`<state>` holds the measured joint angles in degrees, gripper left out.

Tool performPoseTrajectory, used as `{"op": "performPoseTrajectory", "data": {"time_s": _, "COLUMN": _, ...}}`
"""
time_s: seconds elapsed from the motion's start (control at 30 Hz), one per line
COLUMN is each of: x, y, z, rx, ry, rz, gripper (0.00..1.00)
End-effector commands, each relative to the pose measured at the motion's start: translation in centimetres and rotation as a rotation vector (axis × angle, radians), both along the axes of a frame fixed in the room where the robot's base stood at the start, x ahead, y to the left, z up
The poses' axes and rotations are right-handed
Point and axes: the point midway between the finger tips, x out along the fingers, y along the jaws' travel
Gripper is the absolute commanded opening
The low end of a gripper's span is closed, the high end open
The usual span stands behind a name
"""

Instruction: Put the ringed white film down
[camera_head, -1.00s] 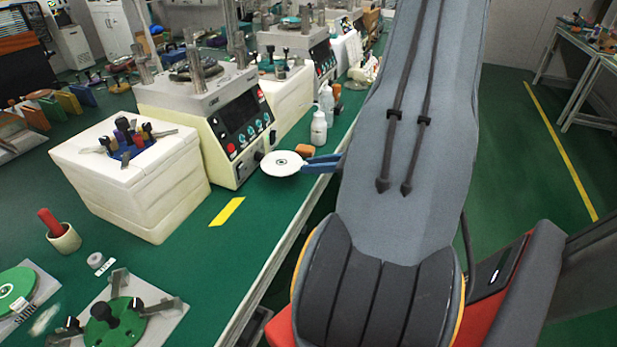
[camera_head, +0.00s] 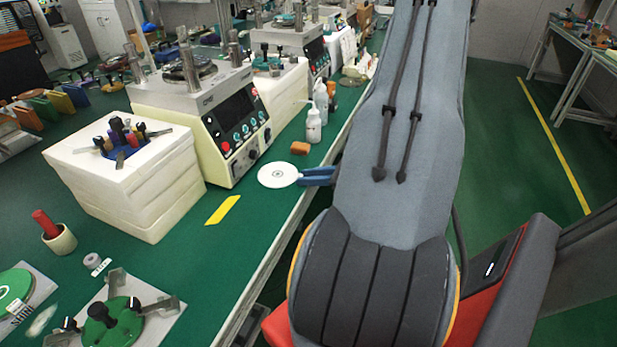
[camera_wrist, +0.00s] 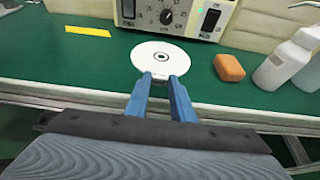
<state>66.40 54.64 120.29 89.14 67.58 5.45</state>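The ringed white film is a flat white disc (camera_head: 278,174) with a small dark ring at its centre. It is level, over the green bench near its front edge, in front of the white machine. In the wrist view the film (camera_wrist: 160,60) lies at my fingertips. The blue fingers of my gripper (camera_head: 318,176) come from the right. I cannot tell whether the film touches the bench.
An orange block (camera_head: 299,148) and white bottles (camera_head: 313,125) stand behind the film. The lapping machine (camera_head: 205,115) is behind and left. A yellow strip (camera_head: 223,210) marks the bench to the left. The green bench (camera_head: 235,255) is clear in front.

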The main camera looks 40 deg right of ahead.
Motion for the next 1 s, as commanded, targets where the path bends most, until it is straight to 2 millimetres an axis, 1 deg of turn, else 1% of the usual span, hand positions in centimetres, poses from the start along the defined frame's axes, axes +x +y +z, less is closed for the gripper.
{"op": "performPoseTrajectory", "data": {"time_s": 0.03, "x": 0.0, "y": 0.0, "z": 0.0, "rx": 0.0, "ry": 0.001, "rz": 0.001, "gripper": 0.33}}
{"op": "performPoseTrajectory", "data": {"time_s": 0.07, "x": 0.0, "y": 0.0, "z": 0.0, "rx": 0.0, "ry": 0.001, "rz": 0.001, "gripper": 0.38}}
{"op": "performPoseTrajectory", "data": {"time_s": 0.33, "x": 0.0, "y": 0.0, "z": 0.0, "rx": 0.0, "ry": 0.001, "rz": 0.001, "gripper": 0.38}}
{"op": "performPoseTrajectory", "data": {"time_s": 0.47, "x": -0.1, "y": 0.0, "z": 0.5, "rx": 0.0, "ry": 0.001, "rz": 0.0, "gripper": 0.38}}
{"op": "performPoseTrajectory", "data": {"time_s": 0.57, "x": -1.2, "y": -0.6, "z": 0.8, "rx": -0.002, "ry": 0.0, "rz": -0.002, "gripper": 0.38}}
{"op": "performPoseTrajectory", "data": {"time_s": 0.8, "x": -5.4, "y": -2.4, "z": 2.6, "rx": -0.004, "ry": -0.001, "rz": -0.004, "gripper": 0.38}}
{"op": "performPoseTrajectory", "data": {"time_s": 1.0, "x": -8.5, "y": -3.6, "z": 4.0, "rx": -0.003, "ry": 0.001, "rz": -0.002, "gripper": 0.38}}
